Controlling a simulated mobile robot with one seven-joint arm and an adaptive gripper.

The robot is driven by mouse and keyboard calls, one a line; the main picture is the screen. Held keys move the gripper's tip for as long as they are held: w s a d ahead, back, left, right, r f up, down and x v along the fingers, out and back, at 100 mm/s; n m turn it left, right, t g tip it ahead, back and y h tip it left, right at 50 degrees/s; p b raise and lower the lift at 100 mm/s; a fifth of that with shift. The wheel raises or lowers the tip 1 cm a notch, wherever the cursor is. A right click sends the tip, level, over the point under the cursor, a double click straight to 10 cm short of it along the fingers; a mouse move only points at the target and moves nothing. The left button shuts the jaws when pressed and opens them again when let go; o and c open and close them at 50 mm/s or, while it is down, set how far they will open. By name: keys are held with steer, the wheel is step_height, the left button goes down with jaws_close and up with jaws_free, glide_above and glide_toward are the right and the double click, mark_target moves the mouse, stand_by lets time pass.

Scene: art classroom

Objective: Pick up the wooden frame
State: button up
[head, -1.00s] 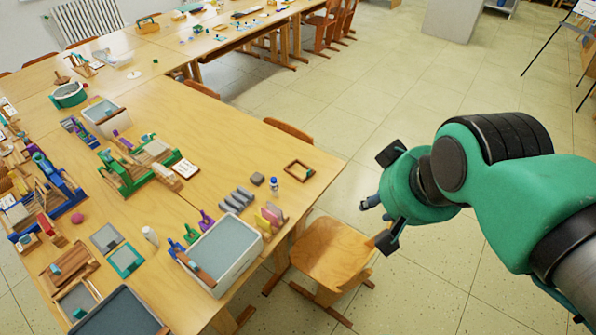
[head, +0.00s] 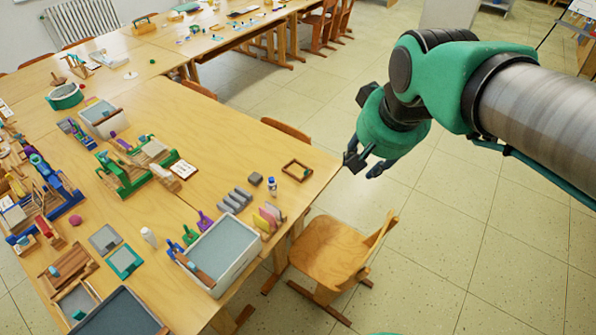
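The wooden frame (head: 304,165) is a small, square brown rim with an open middle. It lies flat near the right end of the nearer table, close to the edge. My gripper (head: 361,128) is to the right of the frame and above it in the picture, apart from it, over the floor beyond the table edge. Its dark fingers look spread apart, with nothing between them. The frame is fully visible.
A blue-capped bottle (head: 272,186), a dark grey block (head: 255,178) and grey stepped blocks (head: 236,199) lie left of the frame. A grey-topped bin (head: 222,250) stands nearer. A wooden chair (head: 326,252) stands beside the table. Table surface above the frame is clear.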

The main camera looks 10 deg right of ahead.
steer(key=w+f+m+g, duration=0.1)
steer(key=w+f+m, duration=0.1)
steer(key=w, duration=1.4)
steer(key=m+g+p, duration=0.3)
steer(key=m+g, duration=0.1)
steer(key=m, duration=0.3)
glide_above(307, 171)
step_height(307, 171, down, 40)
steer(key=shift+w, duration=0.15)
steer(key=shift+f+b, duration=0.3)
steer(key=shift+f, duration=3.9)
steer(key=shift+f, duration=0.1)
steer(key=shift+f, duration=2.5)
